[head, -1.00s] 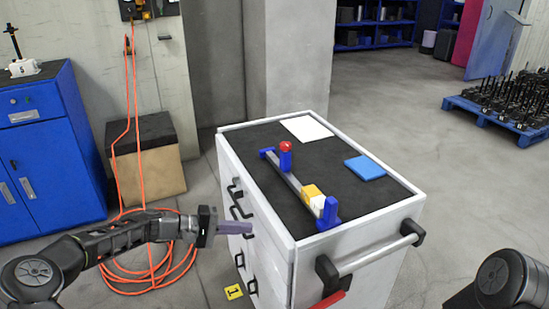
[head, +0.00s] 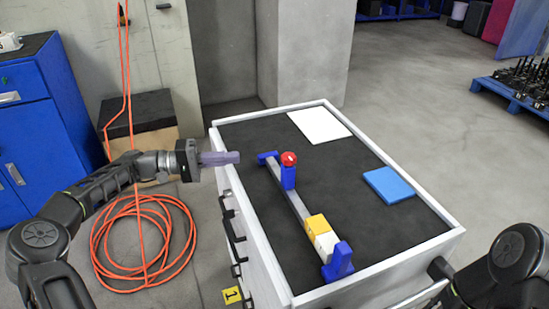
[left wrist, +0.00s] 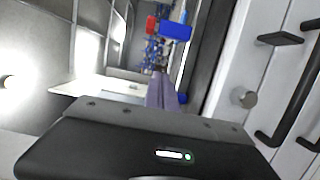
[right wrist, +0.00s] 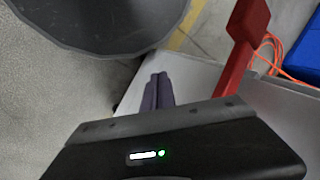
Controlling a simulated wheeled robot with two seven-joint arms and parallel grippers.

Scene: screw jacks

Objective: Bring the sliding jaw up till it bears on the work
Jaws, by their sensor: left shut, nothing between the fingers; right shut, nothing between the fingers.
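A bar clamp lies on the cart's dark top. Its grey rail (head: 299,205) runs from a blue far end piece (head: 268,156) to a blue fixed jaw (head: 340,262) near the front. The blue sliding jaw (head: 289,178) with a red knob (head: 289,158) stands near the far end. A yellow block (head: 316,226) and a white block (head: 326,243) sit by the fixed jaw, with bare rail between them and the sliding jaw. My left gripper (head: 239,157) is shut and empty, left of the far end piece. My right gripper (right wrist: 158,78) is shut and empty, seen only in its wrist view.
A white sheet (head: 318,125) and a blue slab (head: 388,185) lie on the cart top, right of the clamp. The cart has a raised pale rim (head: 398,262) and side handles. A red bar (right wrist: 236,65) stands close to my right gripper. An orange hose coils on the floor.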

